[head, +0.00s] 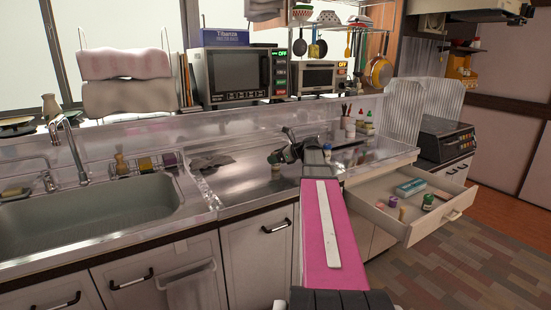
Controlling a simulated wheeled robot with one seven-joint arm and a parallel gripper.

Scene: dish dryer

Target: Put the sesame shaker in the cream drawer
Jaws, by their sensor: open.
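A small shaker-like bottle (276,167) stands on the metal counter just under my gripper; it is too small to read a label, so I cannot tell for sure that it is the sesame shaker. My gripper (273,158) is open above or beside this bottle; contact cannot be made out. The cream drawer (400,230) is pulled open at the right, below the counter. It holds a teal box (410,187) and several small bottles, one with a green cap (428,199).
The sink (95,215) is at the left. A low splash wall (230,125) runs behind the counter. A pen cup (347,123) and small coloured-cap bottles (366,122) stand at the back right. A dark stove (445,138) is beyond the drawer. The drawer's front part has bare floor.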

